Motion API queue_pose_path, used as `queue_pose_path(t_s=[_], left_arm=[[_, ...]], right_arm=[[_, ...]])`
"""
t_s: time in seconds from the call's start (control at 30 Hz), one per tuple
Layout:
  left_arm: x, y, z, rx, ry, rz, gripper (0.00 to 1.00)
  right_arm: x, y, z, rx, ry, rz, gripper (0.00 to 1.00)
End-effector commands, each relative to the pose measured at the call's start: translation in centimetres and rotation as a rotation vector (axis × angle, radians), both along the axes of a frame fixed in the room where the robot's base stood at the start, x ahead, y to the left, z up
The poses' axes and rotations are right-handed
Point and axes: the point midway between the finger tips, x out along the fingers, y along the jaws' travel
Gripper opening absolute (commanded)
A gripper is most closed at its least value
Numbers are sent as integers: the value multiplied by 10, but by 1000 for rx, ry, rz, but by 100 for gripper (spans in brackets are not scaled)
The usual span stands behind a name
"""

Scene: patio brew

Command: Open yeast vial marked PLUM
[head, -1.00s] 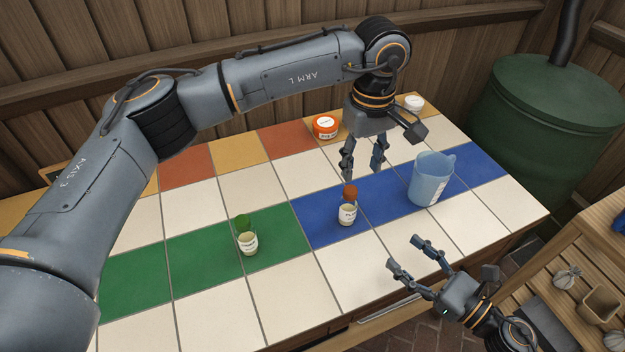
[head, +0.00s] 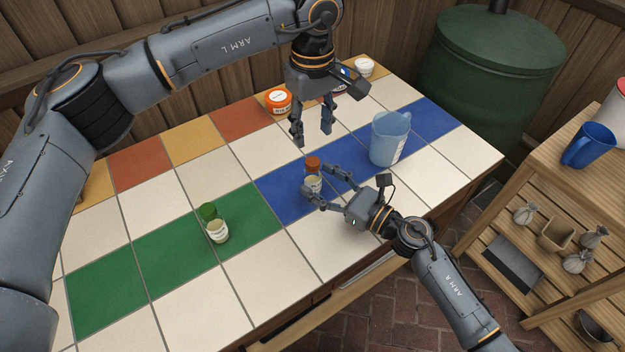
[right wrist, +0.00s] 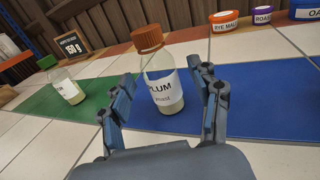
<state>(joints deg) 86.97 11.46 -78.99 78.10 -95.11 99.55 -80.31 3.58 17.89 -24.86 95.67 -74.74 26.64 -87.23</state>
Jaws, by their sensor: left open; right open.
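The PLUM vial (head: 313,180) stands upright on the blue tiles, with an orange-brown cap (head: 313,163) on it. In the right wrist view the vial (right wrist: 162,88) shows its white PLUM label and the ribbed cap (right wrist: 149,38). My right gripper (head: 317,187) is open, with its fingers on either side of the vial's body; I cannot tell whether they touch it. My left gripper (head: 313,138) is open and empty, pointing down above the table just behind the vial, higher than its cap.
A green-capped vial (head: 217,230) stands on the green tiles. A blue jug (head: 388,140) stands right of the PLUM vial. An orange tub (head: 278,101) and a white-lidded jar (head: 364,67) are at the back. A wooden shelf (head: 560,190) is at the right.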

Motion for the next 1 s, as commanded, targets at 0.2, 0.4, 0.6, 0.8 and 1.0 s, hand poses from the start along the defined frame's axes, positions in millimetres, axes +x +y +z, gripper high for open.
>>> queue_pose_path(t_s=[0.2,0.4,0.6,0.8,1.0], left_arm=[[0,0,0,0,0,0,46],[0,0,0,0,0,0,46],[0,0,0,0,0,0,46],[0,0,0,0,0,0,46],[0,0,0,0,0,-19,46]], right_arm=[[8,10,0,-1,-1,0,63],[8,10,0,-1,-1,0,63],[8,10,0,-1,-1,0,32],[8,10,0,-1,-1,0,0],[8,10,0,-1,-1,0,0]])
